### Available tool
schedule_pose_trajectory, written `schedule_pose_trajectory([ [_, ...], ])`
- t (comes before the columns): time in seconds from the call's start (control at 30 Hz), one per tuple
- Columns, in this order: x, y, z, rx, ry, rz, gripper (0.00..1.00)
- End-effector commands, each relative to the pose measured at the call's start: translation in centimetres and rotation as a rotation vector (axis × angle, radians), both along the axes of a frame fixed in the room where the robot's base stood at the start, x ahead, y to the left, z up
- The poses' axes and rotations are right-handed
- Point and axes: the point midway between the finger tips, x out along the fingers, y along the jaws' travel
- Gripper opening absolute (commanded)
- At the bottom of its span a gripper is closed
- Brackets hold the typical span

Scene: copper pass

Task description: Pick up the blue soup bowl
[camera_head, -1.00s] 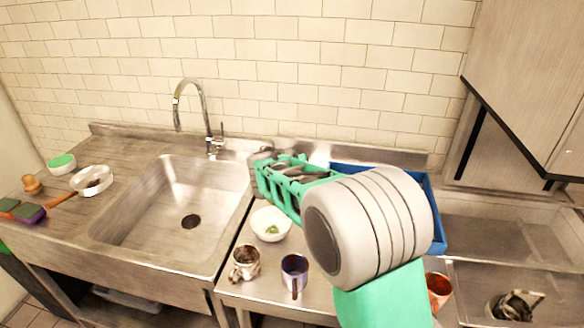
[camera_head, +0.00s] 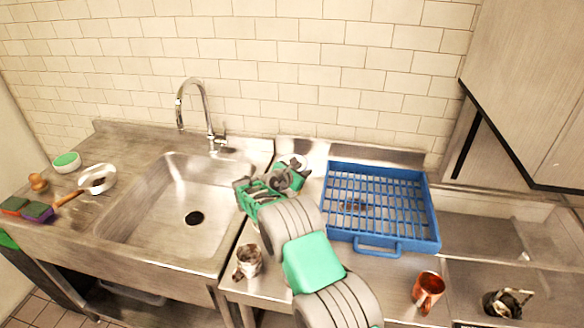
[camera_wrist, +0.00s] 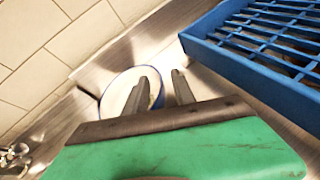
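The blue soup bowl (camera_wrist: 118,88) shows in the wrist view as a round bowl with a pale inside and a blue rim, left of the blue rack. In the head view only a pale part of it (camera_head: 291,160) shows behind my gripper, near the wall. My gripper (camera_wrist: 166,80) is open, its two fingers apart. In the wrist view the left finger overlaps the bowl's right side and the right finger lies just outside the rim. I cannot tell whether either touches it. My gripper (camera_head: 294,175) in the head view partly hides the bowl.
The blue dish rack (camera_head: 380,205) stands right of my gripper, close by. The sink (camera_head: 180,215) is at the left, with a tap (camera_head: 207,115) behind it. A patterned mug (camera_head: 248,261) and a copper mug (camera_head: 428,290) stand near the front. The tiled wall is close behind.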

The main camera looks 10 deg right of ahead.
Motion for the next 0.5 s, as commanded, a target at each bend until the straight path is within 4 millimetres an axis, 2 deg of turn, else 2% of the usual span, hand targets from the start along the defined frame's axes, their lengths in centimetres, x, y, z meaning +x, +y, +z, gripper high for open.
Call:
schedule_pose_trajectory([
  [0.23,0.24,-0.15,-0.17,0.001,0.0,0.001,0.31],
  [0.5,0.22,-0.17,-0.17,0.001,0.0,0.001,0.09],
])
